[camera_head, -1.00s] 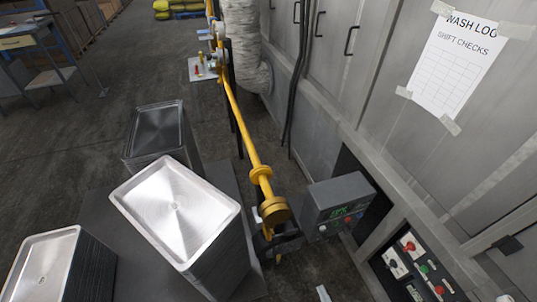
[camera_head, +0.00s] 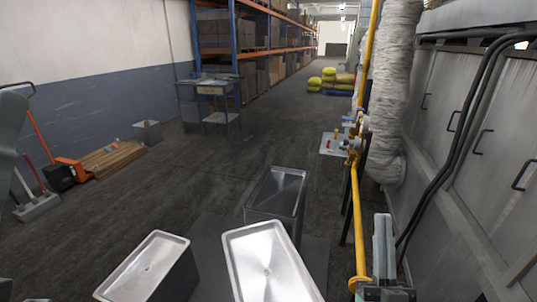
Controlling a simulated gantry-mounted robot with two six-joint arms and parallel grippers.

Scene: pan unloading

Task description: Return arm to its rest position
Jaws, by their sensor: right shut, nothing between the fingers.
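My right gripper (camera_head: 383,220) is at the lower right of the head view, with its fingers pointing up and closed together. Nothing shows between them. It appears just right of the yellow pipe (camera_head: 358,215); whether they touch I cannot tell. The metal pans stand in stacks at the bottom: one at the left (camera_head: 148,267), one in the middle (camera_head: 266,262) and a darker one behind (camera_head: 276,192). The gripper is to the right of these stacks and apart from them. My left gripper is not in view.
Grey cabinets (camera_head: 478,150) with black hoses line the right side, beside a silver duct (camera_head: 390,90). A pallet jack (camera_head: 62,172), a wooden pallet (camera_head: 112,158) and a cart (camera_head: 218,90) stand at the left. The floor aisle (camera_head: 265,110) is clear.

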